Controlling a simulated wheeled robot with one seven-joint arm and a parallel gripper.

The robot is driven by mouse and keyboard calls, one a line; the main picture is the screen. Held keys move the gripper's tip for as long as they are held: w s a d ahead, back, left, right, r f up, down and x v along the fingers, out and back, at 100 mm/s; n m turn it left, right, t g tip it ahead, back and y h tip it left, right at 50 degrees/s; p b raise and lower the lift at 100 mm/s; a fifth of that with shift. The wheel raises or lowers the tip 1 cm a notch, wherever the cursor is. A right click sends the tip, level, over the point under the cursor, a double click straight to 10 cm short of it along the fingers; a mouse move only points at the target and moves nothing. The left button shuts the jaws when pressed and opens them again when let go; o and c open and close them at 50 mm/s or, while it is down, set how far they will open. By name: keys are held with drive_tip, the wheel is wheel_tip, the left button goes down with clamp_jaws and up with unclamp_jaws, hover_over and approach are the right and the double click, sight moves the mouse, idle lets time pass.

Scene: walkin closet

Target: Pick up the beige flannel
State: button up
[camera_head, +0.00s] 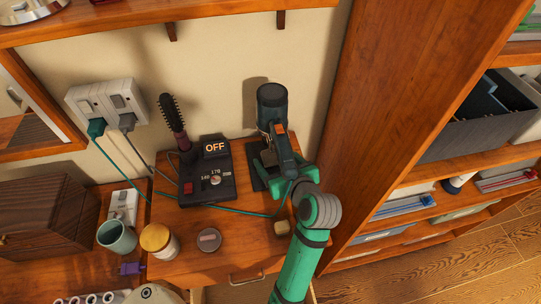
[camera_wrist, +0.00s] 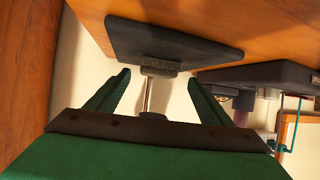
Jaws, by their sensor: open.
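My gripper (camera_head: 268,157) hangs above the table near the wardrobe's upright panel, over a dark flat base plate. In the wrist view its two green fingers (camera_wrist: 155,92) stand apart, and a metal rod (camera_wrist: 148,98) rising from the base plate (camera_wrist: 165,42) shows between them. I cannot tell whether they touch it. I cannot make out a beige flannel for certain. A small beige block-like thing (camera_head: 281,228) lies on the table beside my forearm, partly hidden by it; I cannot tell whether it is the flannel. It does not show in the wrist view.
A dark control box (camera_head: 207,172) reading OFF stands left of my gripper, with a round brush (camera_head: 174,121) behind it. A yellow-lidded jar (camera_head: 157,240), a teal cup (camera_head: 117,237) and a small round tin (camera_head: 208,240) stand in front. A teal cable crosses the table.

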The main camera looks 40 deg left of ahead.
drive_tip(key=shift+x, duration=1)
drive_tip(key=shift+w+d, duration=0.1)
drive_tip(key=shift+d, duration=0.05)
drive_tip(key=c, duration=1.1)
drive_tip(key=shift+c, duration=0.2)
